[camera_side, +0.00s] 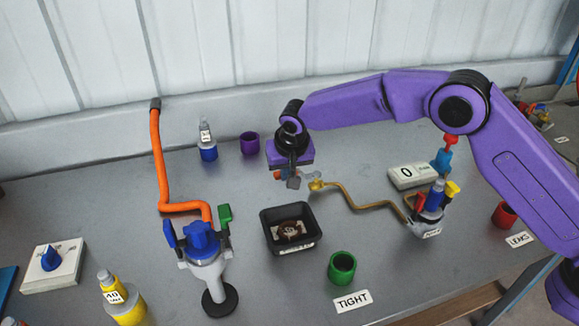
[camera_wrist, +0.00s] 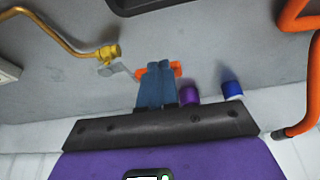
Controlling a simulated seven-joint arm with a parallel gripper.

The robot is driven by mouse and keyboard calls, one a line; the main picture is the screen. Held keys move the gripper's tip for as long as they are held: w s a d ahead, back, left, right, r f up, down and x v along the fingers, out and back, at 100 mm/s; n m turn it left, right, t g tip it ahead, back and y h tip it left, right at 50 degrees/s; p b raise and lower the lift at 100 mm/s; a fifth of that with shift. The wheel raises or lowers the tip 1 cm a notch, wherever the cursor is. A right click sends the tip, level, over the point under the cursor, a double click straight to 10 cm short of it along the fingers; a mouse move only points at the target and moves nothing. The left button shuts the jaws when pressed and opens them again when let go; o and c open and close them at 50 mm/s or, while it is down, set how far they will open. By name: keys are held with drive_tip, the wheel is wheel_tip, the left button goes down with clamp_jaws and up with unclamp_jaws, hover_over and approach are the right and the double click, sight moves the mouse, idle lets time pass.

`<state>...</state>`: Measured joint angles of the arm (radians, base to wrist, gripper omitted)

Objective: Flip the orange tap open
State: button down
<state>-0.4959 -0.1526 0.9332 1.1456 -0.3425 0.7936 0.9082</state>
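The orange tap's handle (camera_wrist: 140,73) shows as orange ends on both sides of my fingertips in the wrist view; its middle is hidden by the fingers. A grey piece (camera_wrist: 117,69) lies between it and a brass fitting (camera_wrist: 108,52). In the side view a bit of orange (camera_side: 277,174) shows at the left of my gripper (camera_side: 292,181), with the brass fitting (camera_side: 316,184) to the right. My gripper (camera_wrist: 159,66) has its two blue-grey fingers together and overlaps the handle. I cannot tell whether they touch it.
A brass pipe (camera_side: 350,201) runs right to a grey stand with coloured knobs (camera_side: 432,208). A black tray (camera_side: 290,246) lies in front of my gripper. A purple cup (camera_side: 249,143) and a blue-based bottle (camera_side: 208,147) stand behind left. An orange hose (camera_side: 160,170) is farther left.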

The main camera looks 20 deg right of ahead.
drive_tip(key=s+r, duration=0.7)
drive_tip(key=r, duration=0.2)
drive_tip(key=shift+s+d+r, duration=0.15)
drive_tip(key=shift+s, duration=0.2)
idle(0.4)
